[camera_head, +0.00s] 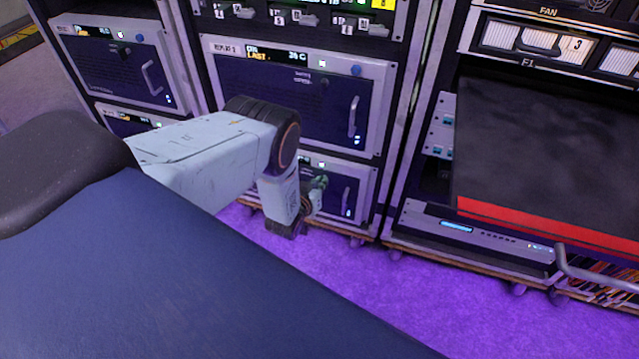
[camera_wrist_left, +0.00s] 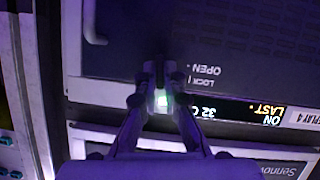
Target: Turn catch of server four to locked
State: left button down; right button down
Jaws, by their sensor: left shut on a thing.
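Server four (camera_wrist_left: 235,45), labelled REPLAY 4, fills much of the left wrist view upside down; in the head view it is the low unit (camera_head: 357,178), partly covered by my left arm. Its display reads ON, LAST, 32 C. Beside my fingertips are the printed words LOCK and OPEN. My left gripper (camera_wrist_left: 160,75) is shut on the catch at the server's front; the fingers hide the catch, so I cannot tell which word it points at. In the head view my left gripper (camera_head: 313,190) is small beside the server's front. My right gripper is not in view.
A second rack (camera_head: 480,240) with a red-edged dark panel stands at right. Purple floor (camera_head: 300,290) is open in front of the racks.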

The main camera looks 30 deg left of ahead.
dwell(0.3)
pick_arm(q)
jog(key=shift+d+m+y, duration=0.1)
jog(key=shift+m+y, duration=0.3)
jog(key=shift+m, duration=0.2)
jog(key=c, duration=1.5)
grip_release()
jog(key=shift+o, duration=0.2)
jog(key=shift+s, duration=0.15)
jog(key=v, duration=1.1)
jog(key=shift+s+r, duration=0.25)
jog(key=shift+r, duration=0.05)
jog(key=shift+d, duration=0.1)
